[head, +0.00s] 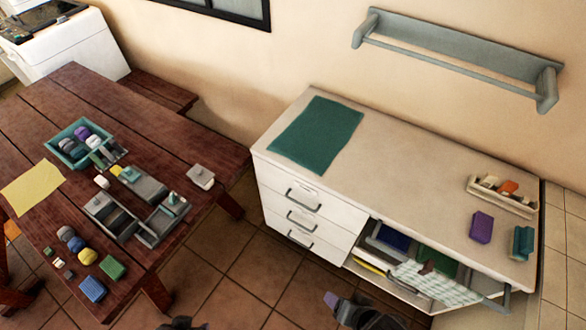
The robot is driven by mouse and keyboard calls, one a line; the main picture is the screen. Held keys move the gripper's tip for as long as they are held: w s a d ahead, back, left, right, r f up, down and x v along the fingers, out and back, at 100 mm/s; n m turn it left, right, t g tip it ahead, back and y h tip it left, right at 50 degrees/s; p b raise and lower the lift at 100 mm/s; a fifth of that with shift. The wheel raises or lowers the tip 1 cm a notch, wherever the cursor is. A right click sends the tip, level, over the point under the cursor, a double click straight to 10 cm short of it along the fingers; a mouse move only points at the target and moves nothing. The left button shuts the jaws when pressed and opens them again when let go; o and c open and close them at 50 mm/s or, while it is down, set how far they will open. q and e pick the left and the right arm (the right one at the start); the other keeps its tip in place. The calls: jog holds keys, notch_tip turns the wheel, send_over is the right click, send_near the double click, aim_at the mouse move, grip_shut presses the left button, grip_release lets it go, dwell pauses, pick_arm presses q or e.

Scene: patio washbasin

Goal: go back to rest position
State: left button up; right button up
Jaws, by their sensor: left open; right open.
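My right gripper (350,306) shows at the bottom edge, right of the middle. It is open, with nothing seen between its fingers, and hangs over the tiled floor in front of the cabinet. Only a small dark part of my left gripper (182,324) shows at the bottom edge, left of the middle, over the floor beside the wooden table. It is open; most of it is cut off by the frame. Both are apart from the furniture in the picture.
The wooden table (60,100) at left holds a teal tray (68,158), grey boxes, sponges and a yellow cloth (32,187). The white cabinet (400,170) has a low open drawer with a checked cloth (440,284) over its edge. Tiled floor (225,275) lies between.

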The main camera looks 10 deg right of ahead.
jog(key=s+d+r+n+g+h, duration=0.2)
jog(key=s+d+r+n+h, duration=0.15)
jog(key=d+n, duration=0.35)
notch_tip(320, 180, up, 19)
jog(key=p, duration=1.8)
jog(key=shift+w+d+y+p, duration=0.3)
jog(key=shift+d+y+p, duration=0.05)
jog(key=shift+y, duration=0.1)
